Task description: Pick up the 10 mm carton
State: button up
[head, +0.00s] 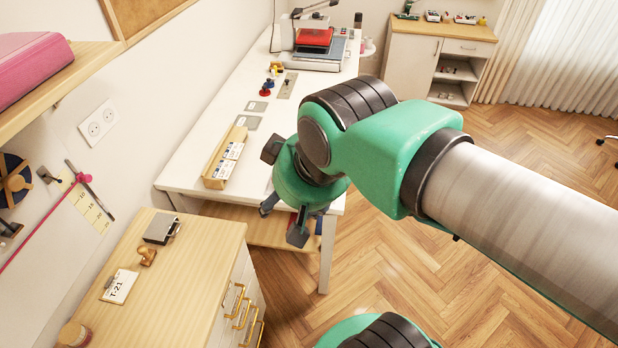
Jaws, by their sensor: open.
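A narrow wooden tray (209,170) lies along the left edge of the white table. It holds a few small white cartons (232,151) with dark printing, too small to read, so I cannot tell which is the 10 mm one. My gripper (283,222) is open and empty, its fingers pointing down. It is to the right of the tray in the picture, near the table's front end, and apart from the cartons. My arm hides part of the table's right side.
The white table (200,138) also bears grey plates (247,122), small coloured items and a machine with a red top (315,38). A wooden-topped drawer cabinet (185,275) stands in front, bearing a T-21 card (119,286) and a stamp.

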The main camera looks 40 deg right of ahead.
jog(key=w+d+f+m+g, duration=0.25)
jog(key=w+d, duration=0.35)
jog(key=w, duration=0.3)
jog(key=w+d+f+m+g, duration=0.1)
jog(key=w+d+f, duration=0.4)
jog(key=w, duration=0.5)
jog(key=w+d+f+m+g, duration=0.1)
jog(key=w+d+f, duration=0.3)
jog(key=d+f, duration=0.4)
jog(key=w+d+f+m+g, duration=0.1)
jog(key=w+d+f+m, duration=0.1)
jog(key=w+d+f, duration=0.3)
jog(key=d+f, duration=0.4)
jog(key=shift+d, duration=0.15)
notch_tip(320, 180, down, 8)
jog(key=shift+f+b, duration=0.25)
jog(key=shift+b, duration=0.4)
